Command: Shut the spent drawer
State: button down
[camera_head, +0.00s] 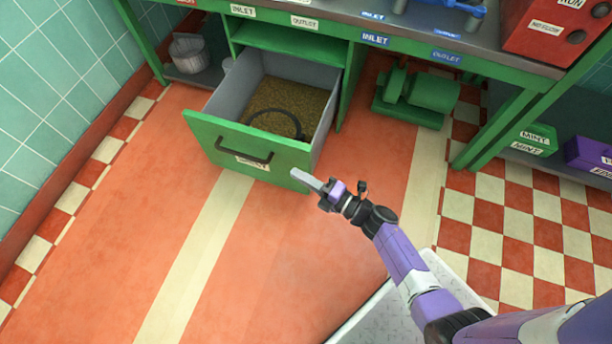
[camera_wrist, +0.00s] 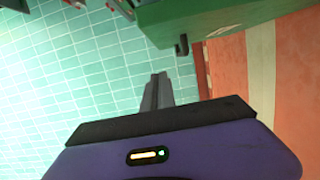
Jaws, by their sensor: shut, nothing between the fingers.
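The green spent drawer (camera_head: 247,150) stands pulled out from under the green bench in the head view. Its front has a dark bar handle (camera_head: 243,150) and a white label that is partly covered by the handle. Inside lie brownish grains and a dark ring-shaped thing (camera_head: 277,122). My gripper (camera_head: 305,180) is shut and empty, just in front of the right end of the drawer front, seemingly apart from it. In the wrist view my shut fingers (camera_wrist: 157,92) point up past a green panel with a dark handle end (camera_wrist: 182,44), likely the drawer front.
The green bench (camera_head: 300,20) has INLET and OUTLET labels. A green motor-like machine (camera_head: 418,95) stands on the floor under it, right of the drawer. A grey pot (camera_head: 189,52) sits on the low shelf at left. The orange floor in front of the drawer is clear.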

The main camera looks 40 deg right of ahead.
jog(key=w+d+b, duration=0.1)
jog(key=w+b, duration=0.1)
jog(key=w, duration=0.6)
jog(key=shift+d, duration=0.35)
jog(key=shift+d, duration=0.1)
